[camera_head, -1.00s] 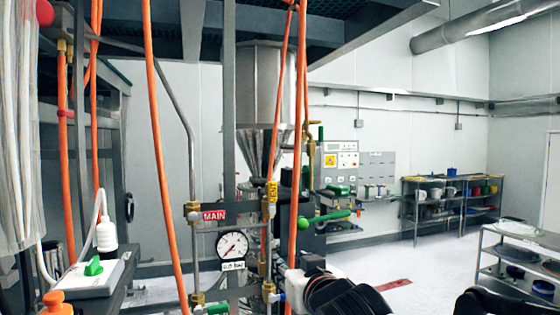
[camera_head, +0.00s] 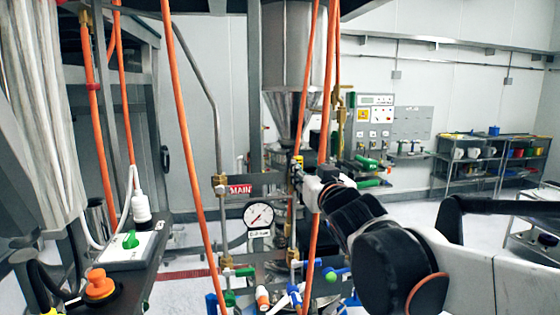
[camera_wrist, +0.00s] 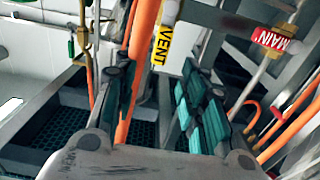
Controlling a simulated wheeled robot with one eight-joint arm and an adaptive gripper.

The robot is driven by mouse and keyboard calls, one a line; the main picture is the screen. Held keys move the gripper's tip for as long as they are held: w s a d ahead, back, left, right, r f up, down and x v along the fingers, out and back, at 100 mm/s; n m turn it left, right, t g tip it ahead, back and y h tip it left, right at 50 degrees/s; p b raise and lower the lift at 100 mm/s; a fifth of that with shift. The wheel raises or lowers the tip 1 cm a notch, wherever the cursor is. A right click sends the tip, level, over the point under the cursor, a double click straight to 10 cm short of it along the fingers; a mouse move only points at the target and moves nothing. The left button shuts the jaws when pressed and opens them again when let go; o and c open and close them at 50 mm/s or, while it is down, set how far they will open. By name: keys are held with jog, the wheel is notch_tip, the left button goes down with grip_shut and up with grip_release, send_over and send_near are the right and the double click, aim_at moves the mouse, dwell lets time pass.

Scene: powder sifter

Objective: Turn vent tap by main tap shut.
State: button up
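The red MAIN label (camera_head: 240,190) sits on the pipe frame above a round gauge (camera_head: 258,215); it also shows at upper right in the wrist view (camera_wrist: 270,40). The yellow VENT label (camera_wrist: 162,45) is just beyond my gripper (camera_wrist: 155,85); a small yellow patch (camera_head: 298,162) shows near it in the head view. My gripper (camera_head: 308,187) is at the right-hand pipe of the frame, close to the label. Its green-padded fingers are apart in the wrist view, with an orange hose and a grey pipe showing between them. I cannot make out the vent tap's handle.
Orange hoses (camera_head: 188,130) hang in front of the frame, one (camera_head: 318,100) close to my gripper. Several green and blue tap handles (camera_head: 330,275) are below. A bench with a green switch (camera_head: 130,240) stands at left. Shelves (camera_head: 480,165) stand far right.

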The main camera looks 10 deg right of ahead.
aim_at(299, 162)
jog(key=w+p, duration=0.1)
jog(key=w, duration=0.7)
jog(key=shift+w, duration=0.2)
jog(key=shift+c, duration=0.5)
grip_shut()
